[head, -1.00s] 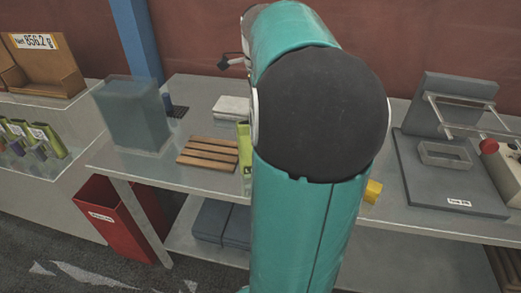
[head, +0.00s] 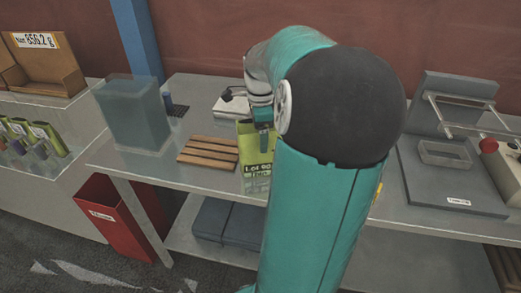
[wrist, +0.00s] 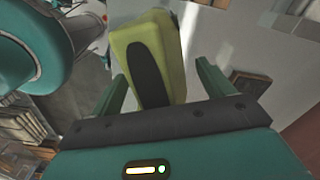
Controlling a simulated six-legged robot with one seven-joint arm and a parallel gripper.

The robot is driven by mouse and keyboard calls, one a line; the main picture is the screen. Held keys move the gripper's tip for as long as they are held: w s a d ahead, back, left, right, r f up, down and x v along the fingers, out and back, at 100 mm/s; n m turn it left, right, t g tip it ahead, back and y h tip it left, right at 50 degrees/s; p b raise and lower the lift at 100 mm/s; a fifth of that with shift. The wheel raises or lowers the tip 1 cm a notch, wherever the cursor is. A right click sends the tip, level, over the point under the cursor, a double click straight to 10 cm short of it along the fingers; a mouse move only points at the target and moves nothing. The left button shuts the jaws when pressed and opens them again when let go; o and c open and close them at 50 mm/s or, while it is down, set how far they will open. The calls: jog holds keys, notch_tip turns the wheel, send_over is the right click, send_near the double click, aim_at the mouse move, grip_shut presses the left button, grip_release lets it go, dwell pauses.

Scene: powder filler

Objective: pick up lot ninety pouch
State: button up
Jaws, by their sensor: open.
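The lot ninety pouch (head: 255,170) is yellow-green with a dark label reading "Lot 90" and stands on the bench in the head view, partly behind my arm. My gripper (head: 264,142) is at the pouch's upper part, with one teal finger showing in front of it. In the wrist view the pouch (wrist: 174,45) shows its dark oval patch and lies between the lines of my two open fingers (wrist: 162,72). Gaps show on both sides of it. How deep it sits between the fingers I cannot tell.
A wooden slatted rack (head: 208,152) lies just left of the pouch. A translucent blue-grey bin (head: 133,115) stands further left, and a white block (head: 231,107) lies behind. A grey scale-like station (head: 450,185) is at the right. Other green pouches (head: 40,135) stand at far left.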

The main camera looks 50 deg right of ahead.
jog(key=shift+f, duration=0.25)
dwell(0.3)
jog(key=shift+c, duration=0.4)
grip_shut()
jog(key=shift+r, duration=0.2)
